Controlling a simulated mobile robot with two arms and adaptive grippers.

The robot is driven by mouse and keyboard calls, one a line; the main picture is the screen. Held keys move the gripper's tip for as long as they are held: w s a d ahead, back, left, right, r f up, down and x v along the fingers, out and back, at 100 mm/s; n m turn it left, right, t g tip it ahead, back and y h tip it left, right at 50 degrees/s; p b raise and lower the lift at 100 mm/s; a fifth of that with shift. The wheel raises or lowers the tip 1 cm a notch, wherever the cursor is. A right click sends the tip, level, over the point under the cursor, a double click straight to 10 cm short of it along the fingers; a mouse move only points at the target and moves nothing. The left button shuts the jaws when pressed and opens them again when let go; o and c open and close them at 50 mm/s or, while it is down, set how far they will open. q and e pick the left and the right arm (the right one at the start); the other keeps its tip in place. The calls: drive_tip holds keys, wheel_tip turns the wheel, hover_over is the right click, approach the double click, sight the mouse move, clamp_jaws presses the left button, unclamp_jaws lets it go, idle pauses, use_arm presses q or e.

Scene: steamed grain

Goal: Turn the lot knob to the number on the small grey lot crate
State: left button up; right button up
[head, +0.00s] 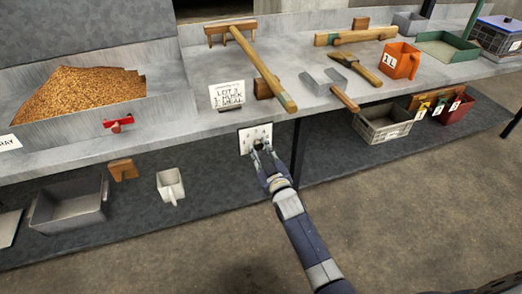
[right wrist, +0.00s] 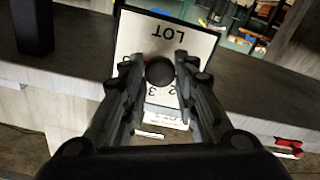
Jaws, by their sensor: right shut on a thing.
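The lot knob (right wrist: 160,71) is a dark round knob on a white plate (right wrist: 138,42) marked LOT, seen upside down in the right wrist view. Digits 2 and 3 show on the plate near the knob; the pointer setting is not readable. In the head view the plate (head: 244,141) is on the bench's front edge. My right gripper (head: 261,147) is shut on the knob, with one finger on each side of it. A small grey crate (head: 385,129) sits below the bench to the right; I can read no number on it. My left gripper is not in view.
A white card (head: 228,95) with lot writing stands on the bench (head: 190,122) above the plate. A wooden rake (head: 262,70) lies beside it. A grey bin (head: 68,213) and white scoop (head: 171,186) are below.

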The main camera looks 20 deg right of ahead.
drive_tip(key=o, duration=1)
drive_tip(key=shift+o, duration=0.2)
drive_tip(key=shift+s+f, duration=0.1)
drive_tip(key=shift+s, duration=0.45)
drive_tip(key=s, duration=1.1)
drive_tip(key=shift+d, duration=0.2)
